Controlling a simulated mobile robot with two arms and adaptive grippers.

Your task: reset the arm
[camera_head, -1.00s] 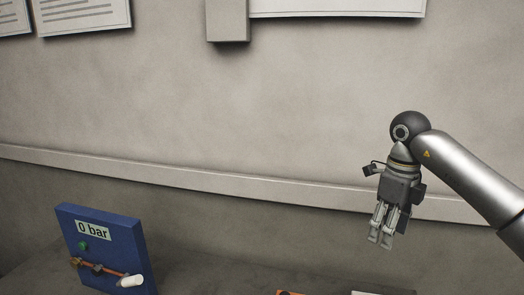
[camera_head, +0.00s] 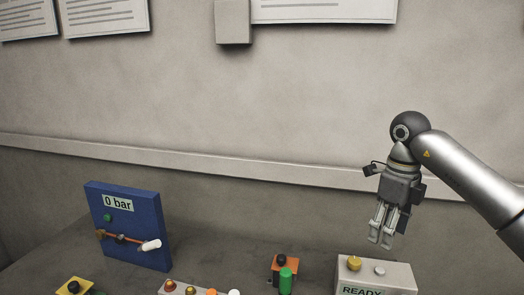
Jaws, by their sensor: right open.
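My right gripper (camera_head: 381,240) hangs from the right arm, which comes in from the right edge. Its fingers point down and are parted, with nothing between them. In the picture it sits just above a grey box marked READY (camera_head: 398,276), which has a yellow knob (camera_head: 354,263) and a pale button on top. I cannot tell the exact gap, but the gripper looks clear of the box. My left gripper is not in view.
A blue panel reading 0 bar (camera_head: 150,215) stands at the left with a white-handled lever. An orange block (camera_head: 277,265), a green cylinder (camera_head: 286,282), a yellow box (camera_head: 66,288) and a pale box with several knobs line the front. The grey wall is behind.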

